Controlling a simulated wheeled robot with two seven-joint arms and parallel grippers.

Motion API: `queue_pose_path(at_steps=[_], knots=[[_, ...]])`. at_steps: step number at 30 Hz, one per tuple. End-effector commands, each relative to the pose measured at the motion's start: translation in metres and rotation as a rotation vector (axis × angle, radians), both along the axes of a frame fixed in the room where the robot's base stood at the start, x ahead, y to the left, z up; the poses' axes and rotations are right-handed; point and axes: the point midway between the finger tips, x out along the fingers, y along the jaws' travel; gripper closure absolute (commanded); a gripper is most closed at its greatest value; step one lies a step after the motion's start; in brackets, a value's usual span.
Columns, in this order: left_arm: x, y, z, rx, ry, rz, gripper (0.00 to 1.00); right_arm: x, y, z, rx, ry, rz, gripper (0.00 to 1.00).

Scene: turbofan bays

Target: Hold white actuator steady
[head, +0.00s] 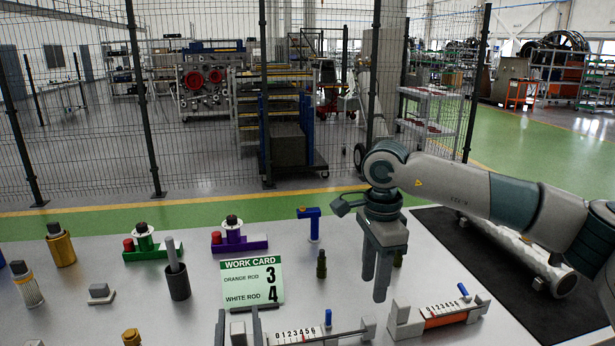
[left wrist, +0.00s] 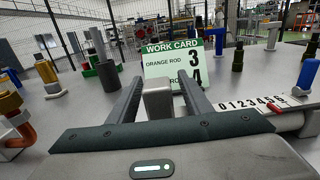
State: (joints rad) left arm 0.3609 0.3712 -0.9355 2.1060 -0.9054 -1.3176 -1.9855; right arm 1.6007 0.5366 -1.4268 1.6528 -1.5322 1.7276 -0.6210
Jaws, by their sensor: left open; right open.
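The white actuator lies at the bottom of the head view, with a number scale (head: 297,336), a blue knob (head: 328,318) and a grey end block (head: 238,334). In the left wrist view its end block (left wrist: 157,101) stands between the fingers of my left gripper (left wrist: 160,98), with a gap on both sides. My left gripper (head: 239,328) is open around that block; only its finger tips show in the head view. My right gripper (head: 376,275) is open and empty, pointing down above the table, behind and right of the white actuator.
An orange actuator (head: 443,322) lies to the right. A work card (head: 250,283) reading orange rod 3, white rod 4 stands behind the left gripper. A dark cup (head: 178,282) with a rod, a blue tool (head: 312,222) and a dark fitting (head: 321,265) stand nearby. A wire fence is behind the table.

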Motion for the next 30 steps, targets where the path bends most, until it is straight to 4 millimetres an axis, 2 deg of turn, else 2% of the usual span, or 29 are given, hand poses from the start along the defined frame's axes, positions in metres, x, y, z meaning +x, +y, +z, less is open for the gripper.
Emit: queue_pose_path(at_steps=[8, 21, 24, 30], knots=[[-0.017, -0.004, -0.001, -0.002, 0.002, -0.002, 0.55, 0.000, 0.000, 0.000, 0.000, 0.000, 0.000, 0.59], [-0.089, -0.016, -0.001, -0.003, 0.004, -0.002, 0.55, 0.000, 0.000, 0.000, 0.000, 0.000, 0.000, 0.59], [-0.102, -0.018, -0.001, -0.001, 0.003, -0.002, 0.55, 0.000, 0.000, 0.000, 0.000, 0.000, 0.000, 0.59], [-0.116, -0.020, 0.000, -0.001, 0.001, 0.000, 0.55, 0.000, 0.000, 0.000, 0.000, 0.000, 0.000, 0.59]])
